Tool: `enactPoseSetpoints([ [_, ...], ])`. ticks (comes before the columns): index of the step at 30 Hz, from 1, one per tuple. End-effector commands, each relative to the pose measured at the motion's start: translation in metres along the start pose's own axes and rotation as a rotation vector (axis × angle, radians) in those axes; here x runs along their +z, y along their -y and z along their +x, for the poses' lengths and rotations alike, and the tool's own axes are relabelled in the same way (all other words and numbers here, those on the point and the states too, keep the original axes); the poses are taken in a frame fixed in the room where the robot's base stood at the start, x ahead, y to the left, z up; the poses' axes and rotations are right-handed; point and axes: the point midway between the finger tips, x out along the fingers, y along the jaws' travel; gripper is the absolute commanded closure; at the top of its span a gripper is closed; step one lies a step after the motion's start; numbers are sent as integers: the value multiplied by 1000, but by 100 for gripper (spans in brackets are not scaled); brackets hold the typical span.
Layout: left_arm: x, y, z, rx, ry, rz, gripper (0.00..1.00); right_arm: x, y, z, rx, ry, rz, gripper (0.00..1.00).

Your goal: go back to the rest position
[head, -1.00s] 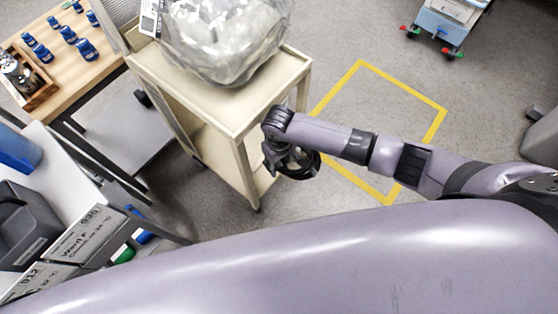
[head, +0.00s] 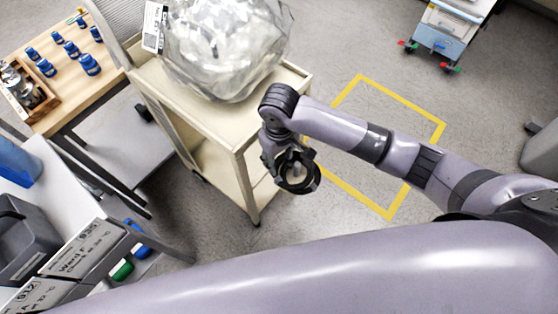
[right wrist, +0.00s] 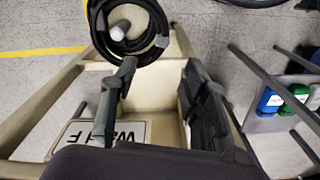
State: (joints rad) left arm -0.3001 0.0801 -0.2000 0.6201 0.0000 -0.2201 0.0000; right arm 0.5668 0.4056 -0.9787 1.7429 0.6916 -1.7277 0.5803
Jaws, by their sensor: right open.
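My right gripper (head: 290,168) hangs beside the near right corner of the cream cart (head: 245,133), with its arm coming in from the right. In the right wrist view the gripper (right wrist: 160,70) has its two dark fingers spread apart, with nothing between them. A black coiled ring (right wrist: 130,28) shows beyond the fingertips there; I cannot tell whether it touches them. My left gripper is not in view.
A clear-bagged bulky item (head: 225,48) stands on the cart top. A wooden table (head: 68,105) with several blue-capped items is at left. Grey bins (head: 25,240) sit at lower left. Floor inside the yellow outline (head: 360,77) is clear. A blue trolley (head: 440,35) stands behind.

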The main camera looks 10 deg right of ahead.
Motion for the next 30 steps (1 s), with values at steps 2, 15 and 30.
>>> enactPoseSetpoints([
  [2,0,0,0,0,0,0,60,0,0,0,0,0,0,58],
  [15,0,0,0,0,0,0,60,0,0,0,-1,0,0,58],
  [30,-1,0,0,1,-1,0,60,57,56,-9,-197,-248,5,58],
])
